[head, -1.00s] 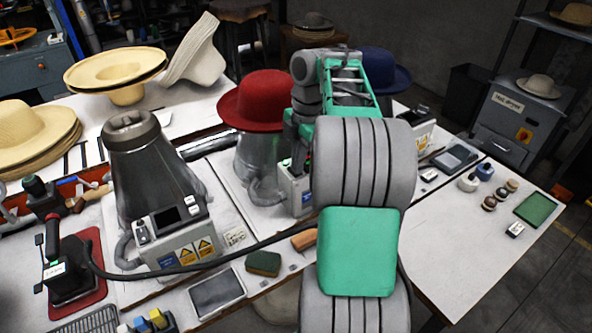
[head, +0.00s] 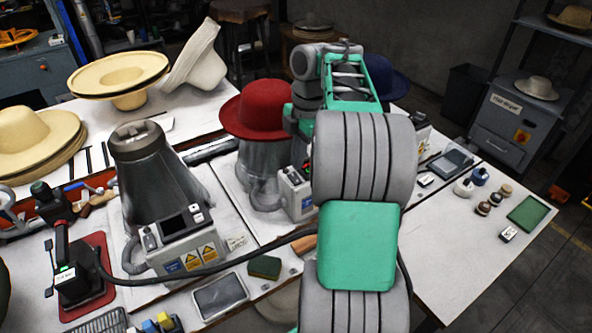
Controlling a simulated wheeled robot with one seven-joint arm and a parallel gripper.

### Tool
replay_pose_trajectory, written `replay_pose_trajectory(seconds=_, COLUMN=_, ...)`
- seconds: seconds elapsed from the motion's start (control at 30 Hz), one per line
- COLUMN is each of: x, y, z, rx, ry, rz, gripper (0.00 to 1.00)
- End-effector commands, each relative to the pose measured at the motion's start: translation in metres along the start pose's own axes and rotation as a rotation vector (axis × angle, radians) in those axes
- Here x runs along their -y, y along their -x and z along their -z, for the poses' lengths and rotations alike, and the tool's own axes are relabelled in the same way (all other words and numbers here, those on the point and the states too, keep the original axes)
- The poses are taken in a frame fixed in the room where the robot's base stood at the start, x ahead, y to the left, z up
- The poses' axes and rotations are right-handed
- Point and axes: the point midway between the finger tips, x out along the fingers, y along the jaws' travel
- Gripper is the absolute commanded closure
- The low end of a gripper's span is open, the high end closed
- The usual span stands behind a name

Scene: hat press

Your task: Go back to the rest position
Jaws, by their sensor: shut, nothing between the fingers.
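My arm, green and grey, is folded in front of the head camera and covers the middle right of the picture. Its far end bends down beside the red hat (head: 257,108). My gripper's fingers are hidden behind the arm, and I see nothing held. The red hat sits on the far metal press (head: 262,165), just left of my arm. The near metal press (head: 155,175) stands bare at left.
The white worktable (head: 455,255) is clear at its near right. A black hand tool (head: 80,270) stands on a red mat at left. Straw hats (head: 35,140) lie at back left. A blue hat (head: 388,78) is partly behind my arm. A grey cabinet (head: 512,125) stands at right.

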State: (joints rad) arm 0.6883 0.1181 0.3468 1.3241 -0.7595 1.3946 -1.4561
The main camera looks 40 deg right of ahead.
Motion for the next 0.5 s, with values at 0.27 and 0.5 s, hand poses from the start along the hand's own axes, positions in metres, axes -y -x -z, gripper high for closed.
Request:
replay_pose_trajectory(seconds=0.27, x=0.000, y=0.021, z=0.003, rx=0.000, ry=-0.001, rz=0.000, gripper=1.00)
replay_pose_trajectory(seconds=0.5, x=0.000, y=0.020, z=0.003, rx=0.000, ry=-0.001, rz=0.000, gripper=1.00)
